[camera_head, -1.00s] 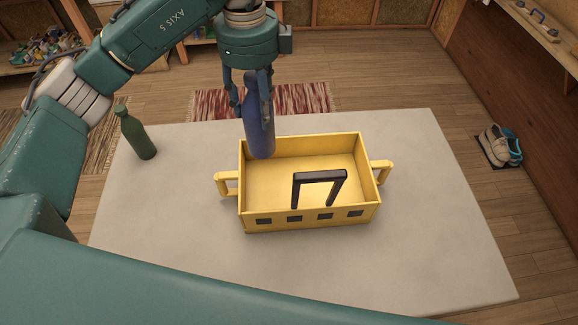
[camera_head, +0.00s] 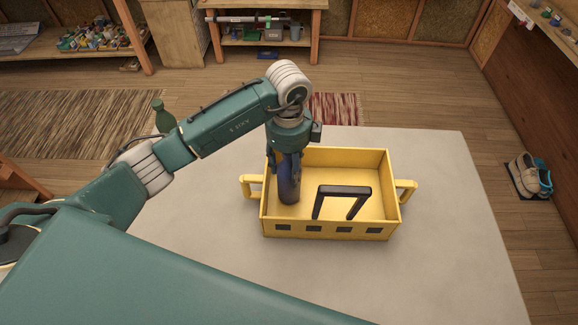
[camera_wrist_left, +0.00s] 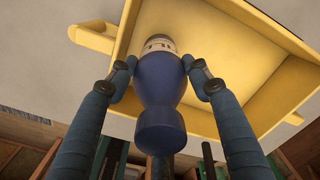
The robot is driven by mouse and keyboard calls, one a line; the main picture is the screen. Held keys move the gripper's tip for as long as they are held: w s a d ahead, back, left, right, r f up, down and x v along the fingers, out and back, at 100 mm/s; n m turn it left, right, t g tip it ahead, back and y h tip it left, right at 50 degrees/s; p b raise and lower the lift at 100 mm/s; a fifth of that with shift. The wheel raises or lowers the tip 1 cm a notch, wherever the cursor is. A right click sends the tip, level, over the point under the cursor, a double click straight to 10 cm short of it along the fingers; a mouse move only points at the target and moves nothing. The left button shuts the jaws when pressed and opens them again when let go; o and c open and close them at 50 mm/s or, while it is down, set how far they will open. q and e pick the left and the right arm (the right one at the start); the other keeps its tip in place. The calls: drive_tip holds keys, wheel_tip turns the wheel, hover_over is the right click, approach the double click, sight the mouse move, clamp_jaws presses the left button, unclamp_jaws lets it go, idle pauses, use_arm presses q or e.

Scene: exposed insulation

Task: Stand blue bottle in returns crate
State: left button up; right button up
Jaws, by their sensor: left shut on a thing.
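The blue bottle (camera_head: 289,188) is upright inside the left part of the yellow crate (camera_head: 325,231). My left gripper (camera_head: 286,165) is shut on it from above, with a finger on each side. In the left wrist view the bottle (camera_wrist_left: 160,90) sits between the two fingers (camera_wrist_left: 161,82), with the crate's yellow floor and wall (camera_wrist_left: 130,15) around it. Whether the bottle's base touches the crate floor is hard to tell. My right gripper is not in view.
A green bottle (camera_head: 163,117) is partly hidden behind my left arm. The grey table (camera_head: 440,200) is clear right of the crate. Shoes (camera_head: 530,175) lie on the floor at right.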

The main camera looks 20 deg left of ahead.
use_arm(q)
drive_tip(key=shift+f, duration=0.5)
drive_tip(key=o, duration=0.8)
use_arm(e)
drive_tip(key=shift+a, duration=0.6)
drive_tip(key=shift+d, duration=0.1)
